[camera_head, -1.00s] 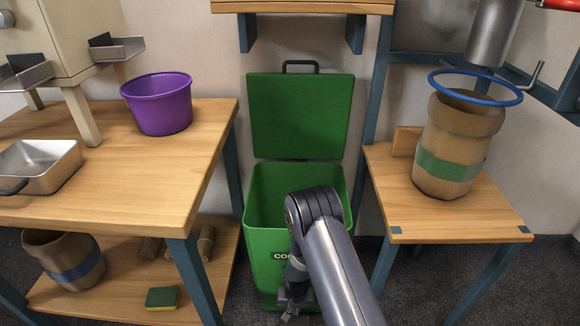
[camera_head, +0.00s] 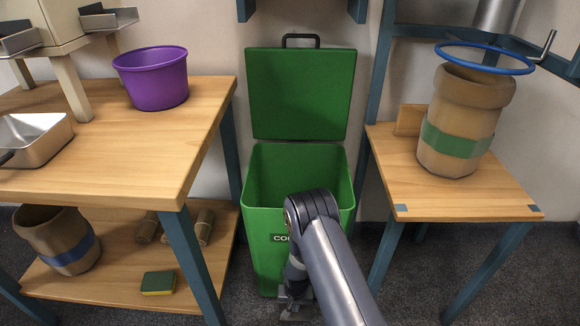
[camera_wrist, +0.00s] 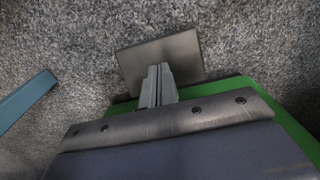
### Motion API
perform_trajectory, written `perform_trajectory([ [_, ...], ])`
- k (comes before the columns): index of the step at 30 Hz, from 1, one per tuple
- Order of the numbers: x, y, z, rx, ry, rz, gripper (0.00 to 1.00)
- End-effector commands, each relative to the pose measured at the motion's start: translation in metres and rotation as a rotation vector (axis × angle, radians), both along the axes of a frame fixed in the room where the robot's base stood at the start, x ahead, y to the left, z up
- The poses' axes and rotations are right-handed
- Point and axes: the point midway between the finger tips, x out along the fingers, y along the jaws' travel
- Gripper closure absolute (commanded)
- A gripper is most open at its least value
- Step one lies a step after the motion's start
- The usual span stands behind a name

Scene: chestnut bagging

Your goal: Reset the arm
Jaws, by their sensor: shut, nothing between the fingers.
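My gripper (camera_head: 293,306) hangs low at the bottom middle of the head view, in front of the green compost bin (camera_head: 266,262). My arm is folded downward, and its elbow covers part of the bin's front and label. In the wrist view my gripper's fingers (camera_wrist: 159,86) lie together, shut with nothing between them. A flat grey plate shows by the fingertips, over the grey carpet. The bin's green edge also shows in the wrist view (camera_wrist: 290,128), beside my gripper.
The left wooden table (camera_head: 120,170) holds a purple bucket (camera_head: 155,88) and a metal pan (camera_head: 45,148). Its lower shelf holds a blue-banded sack (camera_head: 62,250) and a sponge (camera_head: 158,282). On the right table (camera_head: 480,200) stands a green-banded sack (camera_head: 455,140) under a blue ring (camera_head: 440,47).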

Motion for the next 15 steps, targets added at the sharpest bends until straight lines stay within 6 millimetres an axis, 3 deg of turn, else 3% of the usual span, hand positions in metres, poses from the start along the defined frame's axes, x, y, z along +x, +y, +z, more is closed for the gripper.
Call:
perform_trajectory([
  [4, 0.0001, 0.0, -0.0088, 0.0, 0.0, 0.0, 1.0],
  [15, 0.0, 0.0, -0.0021, 0.0, 0.0, 0.0, 1.0],
])
